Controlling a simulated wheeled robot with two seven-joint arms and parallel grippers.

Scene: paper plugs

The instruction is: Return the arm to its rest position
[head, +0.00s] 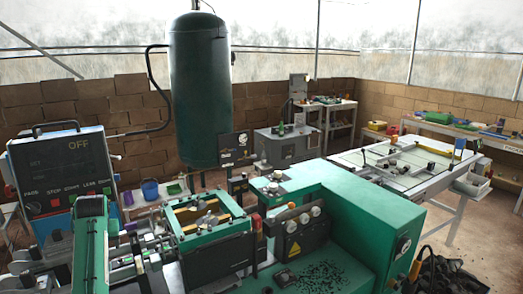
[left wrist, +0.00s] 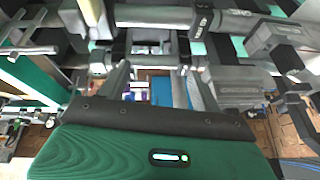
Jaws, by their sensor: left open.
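My left gripper (left wrist: 158,82) shows in the left wrist view, its two dark fingers spread apart with a gap between them. I see nothing held between the fingers. Past them are grey and dark machine parts, and blue and purple items are visible through the gap. I cannot make out the left gripper clearly in the head view, where dark machine parts crowd the lower left. My right gripper is in neither view.
A green machine (head: 352,215) fills the front middle and right. A control box reading OFF (head: 62,170) stands at the left. A tall green tank (head: 200,90) rises behind. A white-framed table (head: 405,165) stands at the right, with open floor beside it.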

